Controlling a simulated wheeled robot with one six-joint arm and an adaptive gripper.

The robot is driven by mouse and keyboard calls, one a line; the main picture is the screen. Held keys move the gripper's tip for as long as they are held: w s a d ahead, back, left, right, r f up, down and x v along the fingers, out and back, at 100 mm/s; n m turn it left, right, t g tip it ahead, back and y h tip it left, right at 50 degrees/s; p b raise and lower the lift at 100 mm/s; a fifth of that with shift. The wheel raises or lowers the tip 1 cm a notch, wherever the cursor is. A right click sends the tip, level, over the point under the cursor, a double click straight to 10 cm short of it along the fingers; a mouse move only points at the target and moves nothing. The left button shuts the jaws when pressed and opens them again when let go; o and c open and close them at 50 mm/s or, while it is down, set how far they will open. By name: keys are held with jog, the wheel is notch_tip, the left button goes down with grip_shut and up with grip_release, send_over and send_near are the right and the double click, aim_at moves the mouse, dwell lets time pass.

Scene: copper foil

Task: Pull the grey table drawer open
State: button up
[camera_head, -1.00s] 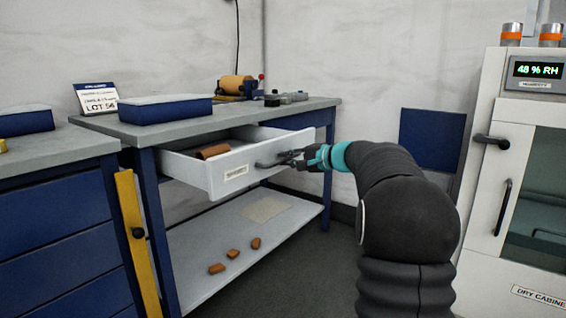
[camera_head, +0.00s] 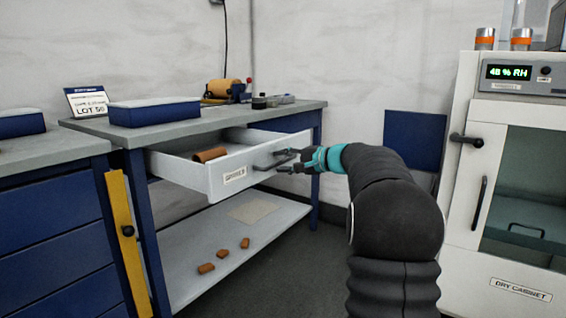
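The grey table drawer (camera_head: 228,184) juts well out from under the bench top, with a label on its front and a brown roll (camera_head: 210,155) inside. Its dark bar handle (camera_head: 264,167) runs across the front. My gripper (camera_head: 283,161) is at the right part of the handle. Its two dark fingers look spread apart, one above and one below the bar. The right end of the handle is partly hidden by the fingers, and I cannot tell whether they touch it.
The grey bench top (camera_head: 230,118) carries a blue box (camera_head: 153,113) and a tape dispenser (camera_head: 222,90). Several copper-brown pieces (camera_head: 222,254) lie on the lower shelf (camera_head: 190,280). A white dry cabinet (camera_head: 520,200) stands at right. Dark floor is open before the bench.

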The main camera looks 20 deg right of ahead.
jog(key=shift+s+d, duration=0.1)
jog(key=shift+d, duration=0.1)
jog(key=shift+s+d+r, duration=0.1)
jog(key=shift+s+d, duration=0.05)
jog(key=shift+s, duration=0.05)
jog(key=v, duration=1.1)
jog(key=shift+s, duration=0.2)
